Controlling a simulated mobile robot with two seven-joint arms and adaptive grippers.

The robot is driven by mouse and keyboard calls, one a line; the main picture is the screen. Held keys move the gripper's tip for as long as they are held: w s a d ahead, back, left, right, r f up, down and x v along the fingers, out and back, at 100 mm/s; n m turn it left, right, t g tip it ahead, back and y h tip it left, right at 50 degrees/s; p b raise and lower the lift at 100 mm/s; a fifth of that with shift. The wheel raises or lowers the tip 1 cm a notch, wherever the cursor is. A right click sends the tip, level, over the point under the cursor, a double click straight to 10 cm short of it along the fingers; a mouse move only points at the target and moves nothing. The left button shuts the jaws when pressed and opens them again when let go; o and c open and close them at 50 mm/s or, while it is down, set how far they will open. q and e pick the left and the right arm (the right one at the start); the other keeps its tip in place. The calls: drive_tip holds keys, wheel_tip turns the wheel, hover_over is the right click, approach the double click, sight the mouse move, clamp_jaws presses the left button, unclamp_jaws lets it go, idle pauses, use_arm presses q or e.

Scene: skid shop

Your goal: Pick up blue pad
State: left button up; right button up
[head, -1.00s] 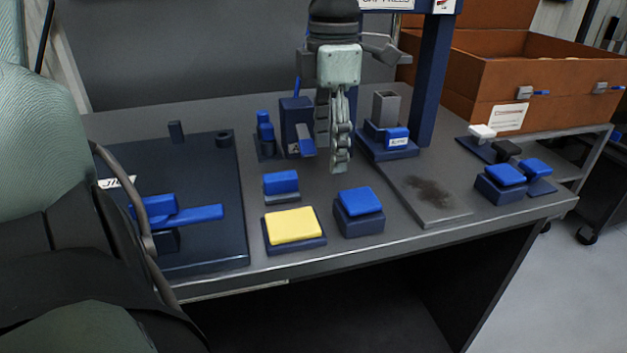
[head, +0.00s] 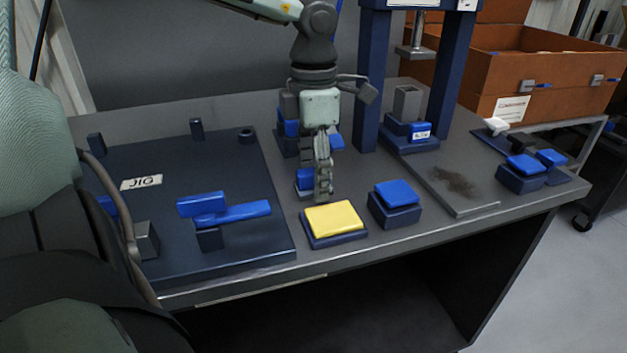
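A square blue pad (head: 397,193) rests on a dark blue block near the table's front edge, right of a yellow pad (head: 334,217) on a dark base. My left gripper (head: 322,192) points down just behind the yellow pad, left of that blue pad and apart from it. Its fingers are seen edge-on, so their opening is unclear. A small blue block (head: 304,179) is partly hidden behind these fingers; I cannot tell whether they touch it. Two more blue pads, one nearer (head: 522,164) and one farther (head: 551,158), sit at the table's right end. My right gripper is out of view.
A dark fixture plate (head: 215,265) with a blue-handled clamp (head: 224,211) fills the table's left. A dark blue press frame (head: 437,80) stands at the back, and orange crates (head: 545,85) stand behind right. A stained grey plate (head: 470,208) lies right of centre.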

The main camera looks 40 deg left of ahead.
use_arm(q)
drive_tip(key=c, duration=1.2)
drive_tip(key=shift+r, duration=0.1)
wheel_tip(320, 180, up, 10)
drive_tip(key=shift+f, duration=0.1)
drive_tip(key=o, duration=0.4)
drive_tip(key=c, duration=0.3)
